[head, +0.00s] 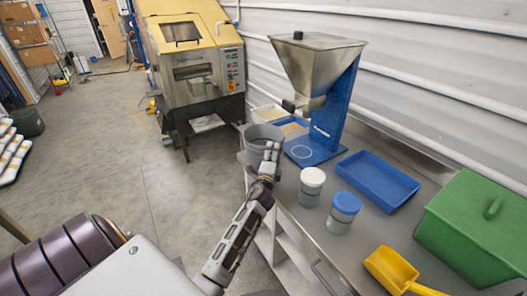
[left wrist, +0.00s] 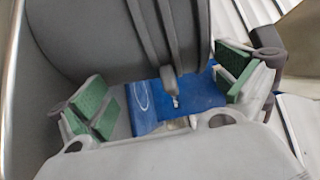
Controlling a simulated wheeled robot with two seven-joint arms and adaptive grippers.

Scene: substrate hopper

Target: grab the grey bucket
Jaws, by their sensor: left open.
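The grey bucket (head: 259,131) stands on the left edge of the metal table, beside the blue base of the hopper. In the left wrist view the bucket (left wrist: 120,38) fills the top left, its ribbed wall close to the camera. My left gripper (head: 270,153) is at the bucket's near side and hides part of it in the head view. In the left wrist view its green-padded fingers (left wrist: 165,90) are spread apart. I cannot tell whether either finger touches the bucket. My right gripper is not in view.
The metal hopper (head: 312,68) on its blue stand (head: 325,140) is behind the bucket. White-lidded (head: 312,187) and blue-lidded (head: 343,212) jars, a blue tray (head: 378,181), a yellow scoop (head: 392,270) and a green bin (head: 475,230) lie to the right. Floor is open left of the table.

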